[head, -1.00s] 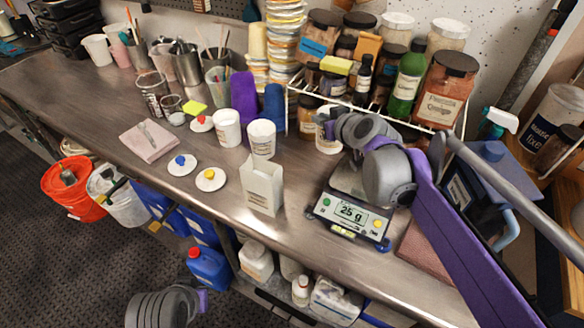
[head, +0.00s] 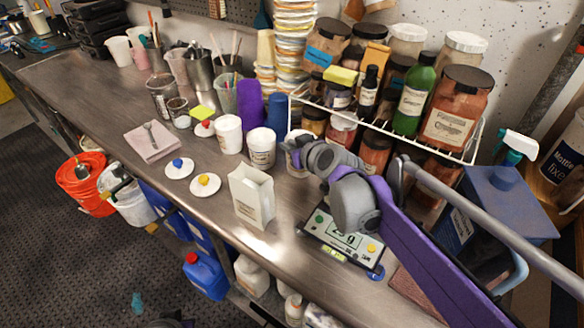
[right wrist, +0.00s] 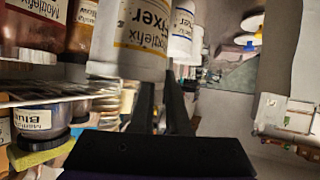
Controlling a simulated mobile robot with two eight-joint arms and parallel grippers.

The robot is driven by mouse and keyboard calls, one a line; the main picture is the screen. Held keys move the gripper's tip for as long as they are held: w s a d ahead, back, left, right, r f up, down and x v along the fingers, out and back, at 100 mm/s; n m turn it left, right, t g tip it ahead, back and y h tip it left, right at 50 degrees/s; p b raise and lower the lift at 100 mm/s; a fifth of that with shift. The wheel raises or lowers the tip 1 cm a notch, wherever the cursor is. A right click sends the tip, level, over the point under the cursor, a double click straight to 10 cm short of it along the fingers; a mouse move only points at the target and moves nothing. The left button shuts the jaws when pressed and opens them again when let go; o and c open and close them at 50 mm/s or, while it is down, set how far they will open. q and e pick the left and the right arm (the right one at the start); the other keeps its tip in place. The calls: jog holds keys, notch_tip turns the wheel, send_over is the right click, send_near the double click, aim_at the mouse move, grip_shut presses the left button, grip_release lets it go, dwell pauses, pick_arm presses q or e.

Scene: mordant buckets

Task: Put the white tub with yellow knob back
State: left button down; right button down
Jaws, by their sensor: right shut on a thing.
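My right gripper (head: 307,152) is shut on a white tub (head: 293,163) in front of the wire rack; the gripper partly hides it. In the right wrist view a white tub with a yellow-banded label (right wrist: 138,38) fills the top middle, just beyond the fingers (right wrist: 163,100). I cannot tell whether the held tub touches the bench. The white lid with a yellow knob (head: 204,185) lies flat on the bench, apart from the tub. Two other white tubs, one nearer (head: 261,149) and one farther (head: 228,134), stand to the left. My left gripper is out of view.
A blue-knobbed lid (head: 179,168) and a red-knobbed lid (head: 204,129) lie nearby. A white paper bag (head: 251,197) stands near the front edge. The scale (head: 340,243) is below my right arm. The rack (head: 395,134) holds jars and bottles. The bench is clear at front left.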

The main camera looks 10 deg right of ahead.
aim_at(290, 169)
jog(key=shift+f+b, duration=0.3)
jog(key=shift+f, duration=2.45)
jog(key=c, duration=0.9)
grip_release()
jog(key=shift+f, duration=0.1)
jog(key=p+v, duration=0.1)
jog(key=v, duration=1.1)
jog(key=shift+d, duration=0.1)
